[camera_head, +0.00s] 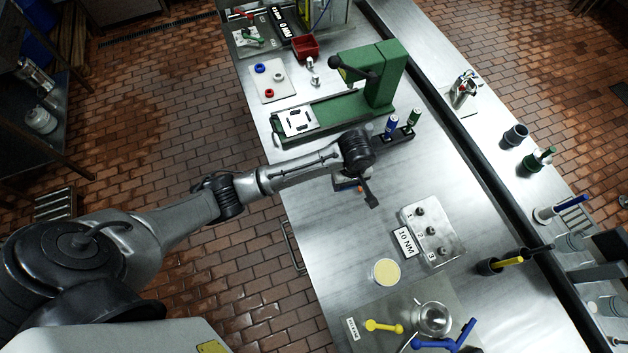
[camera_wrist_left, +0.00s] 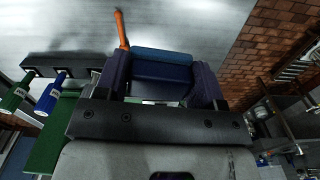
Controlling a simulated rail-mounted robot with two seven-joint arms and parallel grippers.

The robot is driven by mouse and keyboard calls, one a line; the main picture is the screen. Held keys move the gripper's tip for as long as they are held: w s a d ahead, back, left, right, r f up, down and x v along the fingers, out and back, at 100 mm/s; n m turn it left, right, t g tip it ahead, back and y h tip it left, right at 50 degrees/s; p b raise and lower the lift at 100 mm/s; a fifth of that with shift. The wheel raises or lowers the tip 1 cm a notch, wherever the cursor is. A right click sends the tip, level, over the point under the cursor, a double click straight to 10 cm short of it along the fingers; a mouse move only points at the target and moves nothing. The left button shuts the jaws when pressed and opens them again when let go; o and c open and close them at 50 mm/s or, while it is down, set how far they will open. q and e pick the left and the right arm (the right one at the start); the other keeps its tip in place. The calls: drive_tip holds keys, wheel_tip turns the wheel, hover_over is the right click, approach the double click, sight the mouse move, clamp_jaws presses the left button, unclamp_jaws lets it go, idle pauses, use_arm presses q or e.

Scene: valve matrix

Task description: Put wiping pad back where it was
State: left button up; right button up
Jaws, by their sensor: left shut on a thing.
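My left gripper (camera_wrist_left: 160,90) is shut on a blue block-like thing (camera_wrist_left: 163,56), which I take to be the wiping pad. It spans the space between the two dark fingers in the left wrist view. In the head view the left gripper (camera_head: 352,183) is over the steel bench, just in front of the green press, and its wrist hides most of the pad. An orange stick-like part (camera_wrist_left: 121,30) shows beside the pad; I cannot tell whether it is joined to it. My right gripper is in neither view.
A dark rack (camera_head: 397,138) with blue and green bottles stands close to my left wrist. The green press (camera_head: 375,80) is behind. A numbered block (camera_head: 432,230), a round yellow disc (camera_head: 386,272) and a grey mat (camera_head: 375,312) lie nearer. The bench between is clear.

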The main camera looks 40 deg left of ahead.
use_arm(q)
drive_tip(key=shift+n, duration=0.7)
drive_tip(key=a+f, duration=0.5)
drive_tip(key=a, duration=0.1)
drive_tip(key=a+f, duration=0.6)
drive_tip(key=shift+w+a+f, duration=0.1)
drive_tip(key=shift+f, duration=2.25)
drive_tip(key=shift+f, duration=0.2)
drive_tip(key=o, duration=0.9)
